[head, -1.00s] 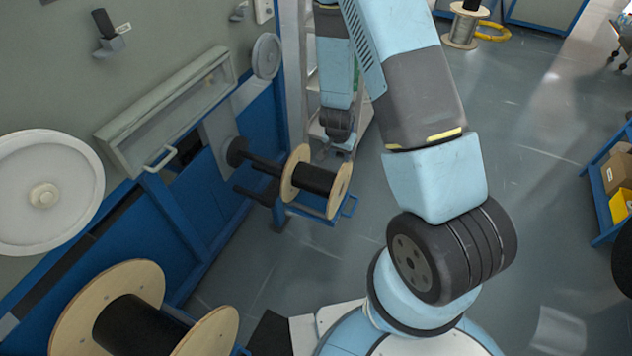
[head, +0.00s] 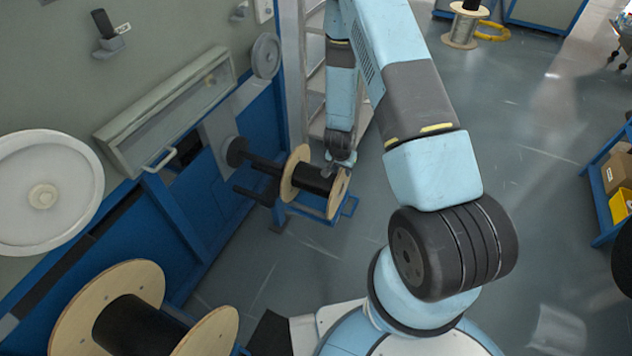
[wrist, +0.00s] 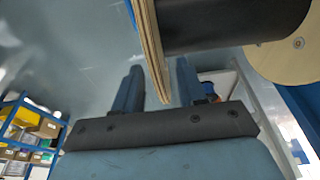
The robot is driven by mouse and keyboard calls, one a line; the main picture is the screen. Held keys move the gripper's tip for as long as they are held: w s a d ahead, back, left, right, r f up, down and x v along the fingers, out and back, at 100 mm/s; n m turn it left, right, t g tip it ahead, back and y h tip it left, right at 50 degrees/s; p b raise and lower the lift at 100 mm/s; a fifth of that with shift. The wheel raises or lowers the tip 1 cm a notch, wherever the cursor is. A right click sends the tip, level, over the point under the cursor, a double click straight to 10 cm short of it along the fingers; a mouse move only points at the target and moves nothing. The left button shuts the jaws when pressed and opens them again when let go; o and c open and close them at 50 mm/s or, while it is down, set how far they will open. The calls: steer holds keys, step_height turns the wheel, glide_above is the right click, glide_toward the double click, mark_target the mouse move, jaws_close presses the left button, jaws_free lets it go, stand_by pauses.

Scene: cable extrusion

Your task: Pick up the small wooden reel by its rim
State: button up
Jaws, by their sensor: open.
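The small wooden reel (head: 318,178) has two pale wooden flanges and a black wound core. It sits on a dark spindle that sticks out from the blue machine. In the wrist view the edge of its near flange (wrist: 152,45) reaches down between the two fingers of my gripper (wrist: 157,85). The other flange (wrist: 290,50) shows at the upper right. My gripper is open, with a finger on each side of the rim and a visible gap to each. In the head view my wrist is at the reel's outer flange, and the fingers are hard to make out.
A large wooden reel (head: 135,320) with a black core stands at the lower left. A blue bracket (head: 345,208) is just below the small reel. A ladder (head: 313,75) stands behind my arm. The floor to the right is clear up to a blue shelf (head: 605,205).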

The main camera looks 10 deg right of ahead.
steer(key=shift+x, duration=1.2)
jaws_close()
stand_by(0.6)
